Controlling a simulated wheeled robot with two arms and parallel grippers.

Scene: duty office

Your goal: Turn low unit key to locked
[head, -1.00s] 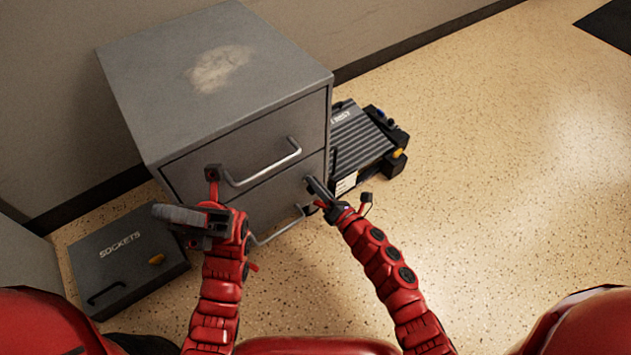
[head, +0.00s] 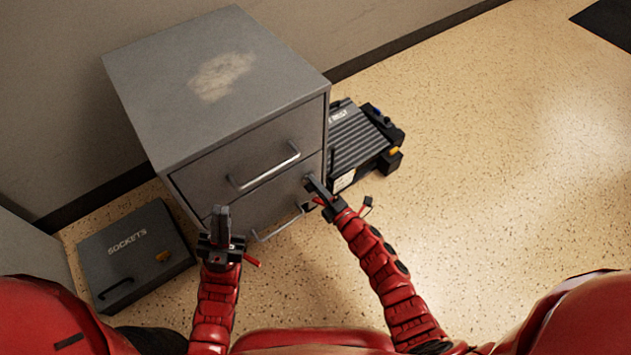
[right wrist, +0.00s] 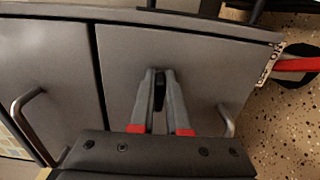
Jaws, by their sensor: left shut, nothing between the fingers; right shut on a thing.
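The low unit (head: 205,95) is a grey two-drawer cabinet on the floor, with a worn pale patch on top. My right gripper (head: 311,184) is at the upper right of the lower drawer front. In the right wrist view its fingers (right wrist: 160,85) are shut on a small dark key (right wrist: 159,92) at the drawer face. The fingers and the small size hide how far the key is turned. My left gripper (head: 222,218) is shut and empty, in front of the left side of the lower drawer, fingers pointing toward the unit.
A dark case marked SOCKETS (head: 135,250) lies on the floor left of the unit. A ribbed dark case (head: 358,140) lies to its right. Bar handles on the upper drawer (head: 265,172) and lower drawer stick out. Speckled floor (head: 480,200) is clear at right.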

